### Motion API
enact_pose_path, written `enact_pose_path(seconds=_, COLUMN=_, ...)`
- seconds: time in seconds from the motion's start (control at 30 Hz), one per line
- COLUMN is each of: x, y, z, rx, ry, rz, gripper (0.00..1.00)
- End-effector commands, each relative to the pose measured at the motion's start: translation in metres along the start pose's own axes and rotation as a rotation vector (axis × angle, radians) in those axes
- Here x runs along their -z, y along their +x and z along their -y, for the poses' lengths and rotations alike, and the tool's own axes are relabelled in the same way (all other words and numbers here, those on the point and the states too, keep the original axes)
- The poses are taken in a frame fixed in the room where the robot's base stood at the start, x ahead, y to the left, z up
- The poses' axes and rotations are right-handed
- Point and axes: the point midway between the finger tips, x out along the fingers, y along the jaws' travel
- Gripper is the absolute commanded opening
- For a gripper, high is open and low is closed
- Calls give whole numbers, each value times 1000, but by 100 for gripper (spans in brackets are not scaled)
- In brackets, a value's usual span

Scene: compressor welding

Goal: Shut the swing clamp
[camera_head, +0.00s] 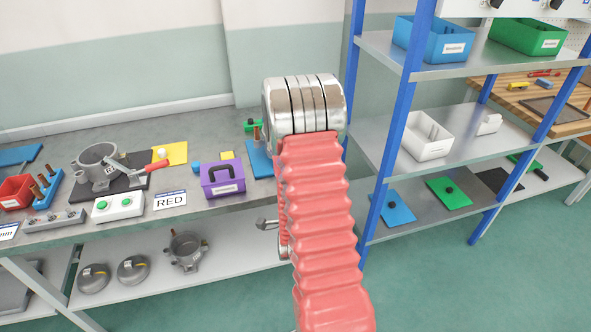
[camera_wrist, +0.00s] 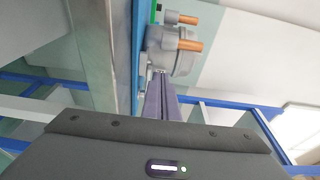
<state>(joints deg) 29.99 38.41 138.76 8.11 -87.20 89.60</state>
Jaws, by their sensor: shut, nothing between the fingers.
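The clamp's red handle (camera_head: 157,166) shows in the head view, sticking out to the right of a grey cast housing (camera_head: 101,166) on a black plate on the bench. The handle appears raised from the plate; whether the clamp is closed is too small to tell. My gripper (camera_wrist: 161,73) shows in the wrist view with its fingers together and nothing between them. Its tips point toward a grey round part (camera_wrist: 170,52) with copper-coloured stubs; I cannot tell if they touch. The gripper is hidden behind my red-sleeved arm in the head view, well right of the clamp.
A blue-post shelf (camera_head: 405,100) rises to the right of my arm. Castings (camera_head: 187,250) lie on the lower shelf.

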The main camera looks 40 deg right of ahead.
Motion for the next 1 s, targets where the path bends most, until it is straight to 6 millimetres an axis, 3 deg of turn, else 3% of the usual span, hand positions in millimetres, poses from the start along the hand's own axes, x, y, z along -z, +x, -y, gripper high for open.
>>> enact_pose_path(seconds=0.43, x=-39, y=-40, z=0, rx=-2, ry=0, rz=3, gripper=0)
enact_pose_path(seconds=1.0, x=-44, y=-46, z=0, rx=0, ry=0, rz=1, gripper=0)
